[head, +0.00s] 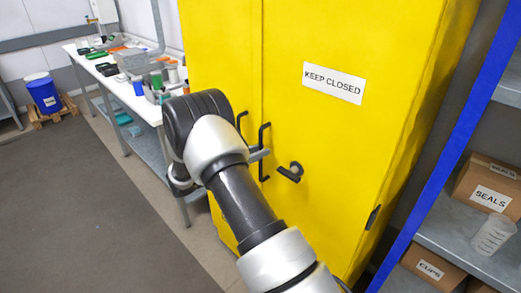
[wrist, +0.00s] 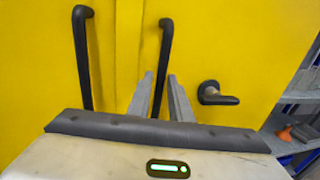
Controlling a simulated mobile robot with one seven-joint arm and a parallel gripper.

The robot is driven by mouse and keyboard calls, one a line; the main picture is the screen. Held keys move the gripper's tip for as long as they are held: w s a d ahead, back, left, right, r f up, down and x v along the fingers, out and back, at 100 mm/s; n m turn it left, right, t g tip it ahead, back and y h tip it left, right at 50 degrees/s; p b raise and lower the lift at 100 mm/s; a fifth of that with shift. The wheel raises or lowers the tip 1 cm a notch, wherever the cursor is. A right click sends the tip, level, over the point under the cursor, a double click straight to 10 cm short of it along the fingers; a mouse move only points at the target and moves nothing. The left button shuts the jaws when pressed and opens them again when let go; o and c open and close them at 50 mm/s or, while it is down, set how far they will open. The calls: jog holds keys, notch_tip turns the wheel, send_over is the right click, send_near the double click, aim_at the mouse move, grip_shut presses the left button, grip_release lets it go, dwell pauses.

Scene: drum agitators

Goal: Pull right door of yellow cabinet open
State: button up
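The yellow cabinet (head: 225,50) stands in front of me with both doors looking shut. Its right door (head: 330,130) bears a "KEEP CLOSED" label and a black vertical bar handle (head: 264,137). In the wrist view the right handle (wrist: 165,45) passes between the two grey fingers of my gripper (wrist: 161,80). The fingers stand apart, one on each side of the bar, with a little space showing. In the head view my arm hides most of the gripper. The left door's handle (wrist: 83,60) is left of the fingers.
A black turn latch (head: 291,172) sits on the right door, right of my gripper; it also shows in the wrist view (wrist: 217,95). A blue-edged shelf (head: 440,150) with boxes stands close on the right. A cluttered workbench (head: 148,108) is at left. Floor at left is clear.

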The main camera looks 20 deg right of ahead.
jog(key=shift+w+d, duration=0.1)
jog(key=shift+d, duration=0.5)
grip_shut()
jog(key=shift+a, duration=0.1)
